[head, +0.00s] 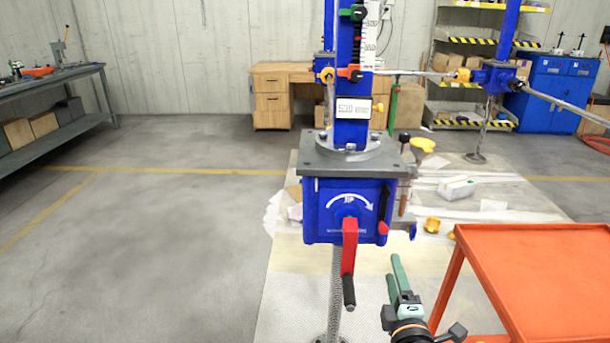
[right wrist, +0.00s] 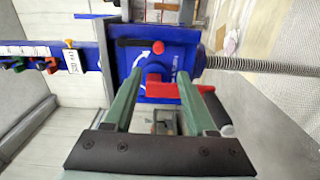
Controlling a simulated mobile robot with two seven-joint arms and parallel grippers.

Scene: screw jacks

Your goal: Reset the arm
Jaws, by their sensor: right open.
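The blue screw jack box (head: 325,222) stands in the middle of the head view on a threaded spindle (head: 335,290). Its red crank (head: 349,245) hangs down and ends in a black grip (head: 348,292). A white curved arrow marks the box face. My right gripper (head: 398,268) is open and empty, low and to the right of the crank, apart from it. In the right wrist view, its green fingers (right wrist: 158,80) point at the box face, with the red crank (right wrist: 172,90) showing beyond and between them. My left gripper is not in view.
An orange table (head: 540,270) stands close on the right. A blue column (head: 345,80) with a scale rises above the jack. A second blue jack (head: 497,78) stands behind. A workbench (head: 50,80) is far left. The floor at left (head: 150,250) is clear.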

